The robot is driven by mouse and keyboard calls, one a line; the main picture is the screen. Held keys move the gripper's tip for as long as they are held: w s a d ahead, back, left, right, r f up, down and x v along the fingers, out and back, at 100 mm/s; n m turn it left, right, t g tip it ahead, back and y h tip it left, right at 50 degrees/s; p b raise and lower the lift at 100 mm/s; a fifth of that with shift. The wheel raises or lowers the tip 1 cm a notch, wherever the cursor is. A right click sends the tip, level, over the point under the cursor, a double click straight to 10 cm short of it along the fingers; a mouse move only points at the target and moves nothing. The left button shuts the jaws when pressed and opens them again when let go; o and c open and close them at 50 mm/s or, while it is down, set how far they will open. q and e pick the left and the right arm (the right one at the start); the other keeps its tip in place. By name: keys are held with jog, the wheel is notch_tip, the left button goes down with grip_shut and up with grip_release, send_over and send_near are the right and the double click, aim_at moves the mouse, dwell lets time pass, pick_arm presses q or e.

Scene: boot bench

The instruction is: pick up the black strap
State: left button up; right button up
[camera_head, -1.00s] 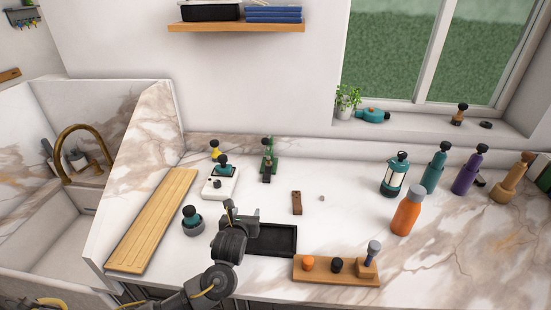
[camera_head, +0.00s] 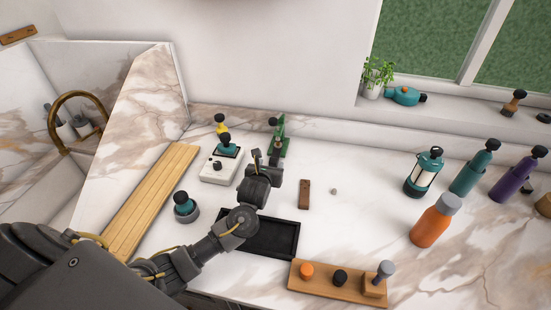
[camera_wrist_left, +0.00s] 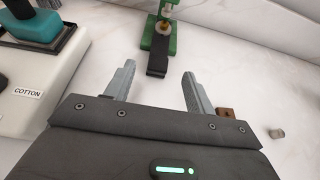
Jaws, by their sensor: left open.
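The black strap (camera_wrist_left: 157,60) is a short dark strip in the left wrist view. It lies at the front of a green stand (camera_wrist_left: 165,28) with a brass-coloured part on it. The green stand also shows in the head view (camera_head: 283,139), where my gripper covers most of the strap. My left gripper (camera_head: 266,158) is open and empty. In the left wrist view its two fingers (camera_wrist_left: 158,74) point toward the strap, one to each side of its line. The strap's near end lies just beyond the fingertips, and I see no contact. My right gripper is not in view.
A white device (camera_head: 218,166) labelled COTTON in the wrist view stands left of my gripper. A brown block (camera_head: 305,194) and a small grey piece (camera_head: 334,191) lie to the right. A black tray (camera_head: 291,238) and wooden rack (camera_head: 330,287) are nearer.

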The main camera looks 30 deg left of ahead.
aim_at(276, 161)
pick_arm(q)
jog(key=shift+w+a+f, duration=0.2)
jog(key=shift+w+f, duration=0.05)
jog(key=shift+w, duration=0.4)
jog(key=x, duration=0.2)
jog(key=p+x, duration=0.1)
jog(key=x, duration=0.2)
jog(key=shift+s+f, duration=0.1)
jog(key=shift+f, duration=0.2)
jog(key=c, duration=1.1)
jog(key=shift+c, duration=0.2)
jog(key=shift+d+r, duration=0.1)
jog(key=shift+d+r, duration=0.4)
jog(key=shift+d, duration=0.05)
jog(key=d+r, duration=0.7)
jog(key=d, duration=0.6)
